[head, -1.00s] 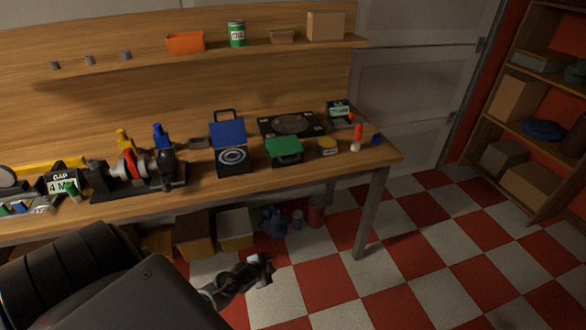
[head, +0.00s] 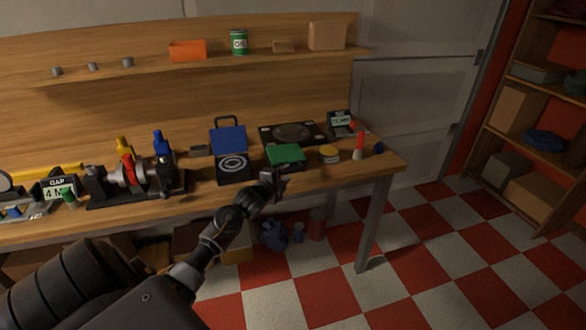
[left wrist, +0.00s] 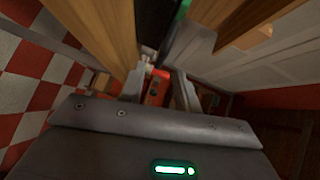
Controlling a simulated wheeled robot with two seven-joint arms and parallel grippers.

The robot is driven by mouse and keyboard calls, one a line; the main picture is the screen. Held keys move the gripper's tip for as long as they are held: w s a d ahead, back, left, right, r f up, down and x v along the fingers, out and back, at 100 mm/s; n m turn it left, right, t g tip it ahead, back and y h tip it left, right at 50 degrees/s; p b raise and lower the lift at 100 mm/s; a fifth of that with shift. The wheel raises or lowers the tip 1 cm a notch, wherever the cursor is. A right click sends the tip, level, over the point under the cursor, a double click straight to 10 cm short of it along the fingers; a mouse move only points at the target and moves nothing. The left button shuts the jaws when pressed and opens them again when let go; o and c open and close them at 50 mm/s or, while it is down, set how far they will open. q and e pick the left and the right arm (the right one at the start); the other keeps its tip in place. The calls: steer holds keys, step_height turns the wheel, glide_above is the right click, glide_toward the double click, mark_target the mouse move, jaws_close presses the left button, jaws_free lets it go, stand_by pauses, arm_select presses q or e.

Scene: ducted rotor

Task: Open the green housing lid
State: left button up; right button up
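The green housing lid (head: 286,152) lies flat and shut on its dark housing, on the workbench right of the middle. My left gripper (head: 277,181) is at the bench's front edge, just in front of and below the green housing, and appears apart from it. Its tip hides part of the housing's front. In the left wrist view the two fingers (left wrist: 159,88) stand apart with nothing between them. A green strip (left wrist: 184,9) shows at the top of that view, perhaps part of the lid. My right gripper is in neither view.
A housing with a raised blue lid (head: 228,139) stands left of the green one. A black panel with a disc (head: 292,132) lies behind. A yellow round tin (head: 329,153) and a red-and-white bottle (head: 359,146) stand to the right. The bench edge (head: 330,179) is close to the gripper.

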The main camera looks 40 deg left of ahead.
mark_target(293, 168)
arm_select(q)
steer(key=x, duration=0.6)
jaws_close()
